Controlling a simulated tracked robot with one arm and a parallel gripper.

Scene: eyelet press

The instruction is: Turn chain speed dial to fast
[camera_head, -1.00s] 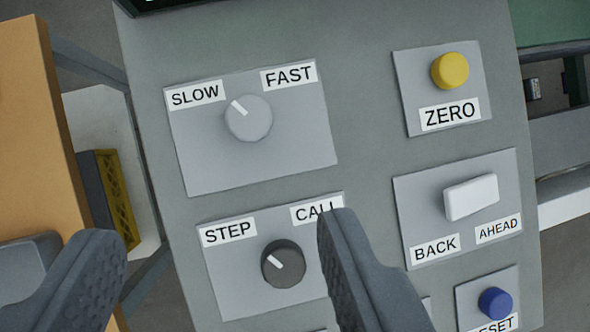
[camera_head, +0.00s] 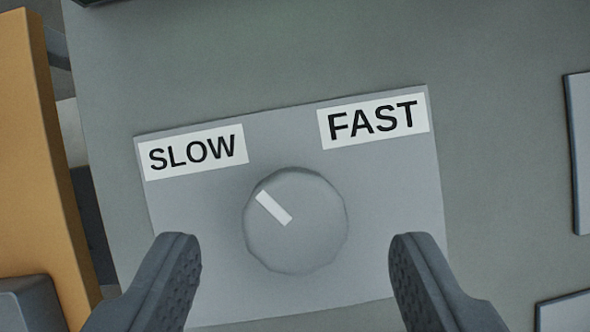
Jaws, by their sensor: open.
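The chain speed dial (camera_head: 310,238) is a round grey knob on a light grey plate (camera_head: 280,150). Its white pointer mark (camera_head: 274,208) points up and left, toward the SLOW label (camera_head: 194,152). The FAST label (camera_head: 373,119) is at the plate's upper right. My gripper (camera_head: 293,248) is open, with one dark finger to the left of the dial and one to the right. There is a gap between each finger and the dial; neither appears to touch it.
Edges of other plates (camera_head: 580,150) show at the right. An orange surface (camera_head: 40,150) stands along the left side.

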